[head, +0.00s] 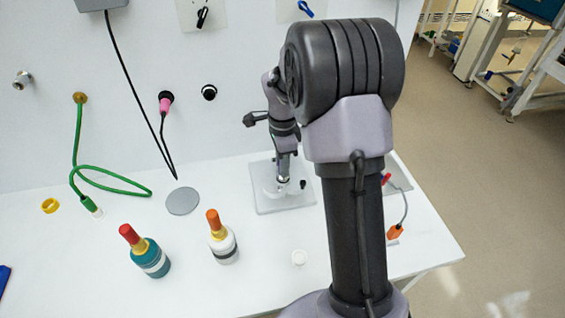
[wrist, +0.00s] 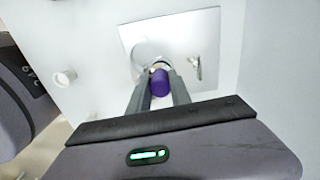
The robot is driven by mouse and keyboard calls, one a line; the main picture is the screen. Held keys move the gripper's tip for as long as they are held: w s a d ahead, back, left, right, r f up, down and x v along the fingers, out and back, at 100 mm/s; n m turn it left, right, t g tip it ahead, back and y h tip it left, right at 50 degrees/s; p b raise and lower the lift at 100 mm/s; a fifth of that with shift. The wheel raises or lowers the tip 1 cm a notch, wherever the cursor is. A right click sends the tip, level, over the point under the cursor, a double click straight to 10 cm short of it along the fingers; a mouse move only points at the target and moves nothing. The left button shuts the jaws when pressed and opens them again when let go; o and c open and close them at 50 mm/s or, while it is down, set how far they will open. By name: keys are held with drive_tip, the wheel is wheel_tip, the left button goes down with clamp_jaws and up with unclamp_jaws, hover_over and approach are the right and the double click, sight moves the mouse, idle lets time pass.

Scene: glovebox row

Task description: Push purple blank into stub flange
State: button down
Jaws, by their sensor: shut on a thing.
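The purple blank (wrist: 160,84) is between the two fingers of my gripper (wrist: 158,78) in the wrist view, and the gripper is shut on it. Past its far end is a pale round fitting (wrist: 146,50) on a square plate, which looks like the stub flange. The blank overlaps the fitting's edge in the picture; I cannot tell whether they touch. In the head view my gripper (head: 284,172) points down over the plate (head: 270,207), and the blank is too small or hidden to make out.
A small metal part (wrist: 195,68) stands on the plate beside the fitting. A green cable (head: 110,178) lies at left. The wall is close behind.

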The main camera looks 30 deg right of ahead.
drive_tip(key=shift+f+b, duration=0.7)
drive_tip(key=shift+f, duration=0.2)
drive_tip(key=c, duration=1.1)
unclamp_jaws()
wheel_tip(320, 180, up, 18)
drive_tip(key=p, duration=0.6)
drive_tip(key=shift+f, duration=0.25)
drive_tip(key=shift+f, duration=0.1)
